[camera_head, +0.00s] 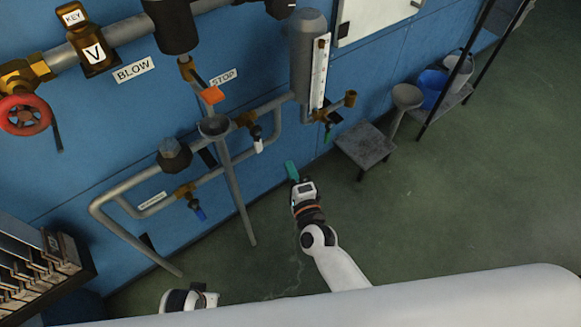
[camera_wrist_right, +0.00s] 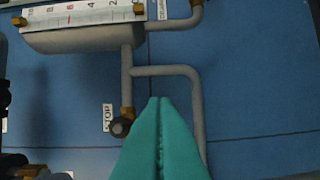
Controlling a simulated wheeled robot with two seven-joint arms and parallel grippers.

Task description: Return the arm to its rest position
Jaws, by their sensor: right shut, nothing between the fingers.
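My right arm reaches up from the bottom middle of the head view. Its gripper (camera_head: 291,170) has teal fingers and is in front of the lower part of the blue wall panel (camera_head: 75,160), to the right of the pipework. In the right wrist view the two teal fingers (camera_wrist_right: 160,104) lie together, shut and empty. They point toward pipes and a gauge on the blue wall, and seem apart from them. A white and dark part of my other arm shows at the bottom left of the head view; no left fingers are visible.
Grey pipes (camera_head: 145,183) with valves and a red handwheel (camera_head: 24,115) cover the wall at left. A gauge cylinder (camera_head: 306,60) hangs above my gripper. A small grey stool (camera_head: 364,146) and a blue bucket (camera_head: 433,87) stand to the right. A dark rack (camera_head: 45,265) is at lower left. Green floor is clear at right.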

